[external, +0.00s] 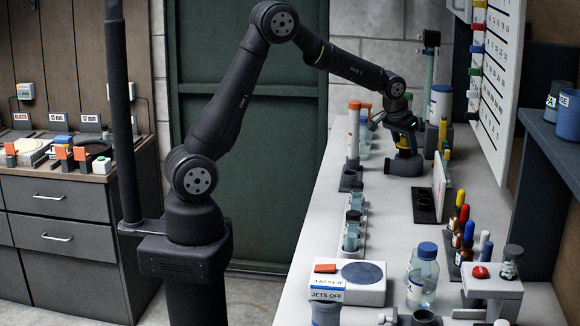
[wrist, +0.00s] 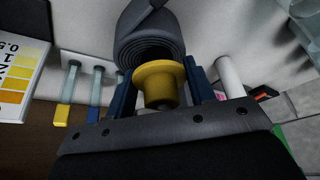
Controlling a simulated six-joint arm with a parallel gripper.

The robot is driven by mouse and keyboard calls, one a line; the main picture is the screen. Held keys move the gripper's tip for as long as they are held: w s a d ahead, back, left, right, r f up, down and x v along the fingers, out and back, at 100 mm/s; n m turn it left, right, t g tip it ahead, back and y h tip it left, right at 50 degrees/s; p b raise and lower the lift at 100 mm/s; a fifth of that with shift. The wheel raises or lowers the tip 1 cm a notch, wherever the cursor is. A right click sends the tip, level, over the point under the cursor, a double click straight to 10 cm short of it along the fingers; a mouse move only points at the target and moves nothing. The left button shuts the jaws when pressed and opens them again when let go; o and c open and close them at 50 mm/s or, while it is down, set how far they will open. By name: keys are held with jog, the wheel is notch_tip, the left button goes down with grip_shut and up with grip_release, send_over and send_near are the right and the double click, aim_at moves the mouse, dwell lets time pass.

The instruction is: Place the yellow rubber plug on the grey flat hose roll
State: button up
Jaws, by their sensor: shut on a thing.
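My gripper (wrist: 161,88) is shut on the yellow rubber plug (wrist: 160,76), with one blue finger on either side of it. The plug has a wide round flange and a narrower stem. The grey flat hose roll (wrist: 150,38) is a coiled band just beyond the plug in the wrist view, partly covered by it. In the external view my gripper (external: 403,135) points down above the dark hose roll (external: 404,165) on the bench, and a bit of the plug shows between the fingers. I cannot tell whether plug and roll touch.
On the pale bench (external: 320,240), an orange-topped tube (external: 353,135) stands left of my gripper and a blue-capped bottle (external: 440,104) behind it. A white upright panel (external: 440,187) and a dark holder (external: 424,207) are nearer.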

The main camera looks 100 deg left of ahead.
jog(key=o, duration=1)
jog(key=shift+f, duration=0.15)
jog(key=v, duration=1.2)
jog(key=shift+r, duration=0.2)
jog(key=x, duration=1.2)
jog(key=shift+f, duration=0.15)
notch_tip(320, 180, up, 3)
jog(key=shift+f, duration=0.25)
jog(key=shift+r, duration=0.8)
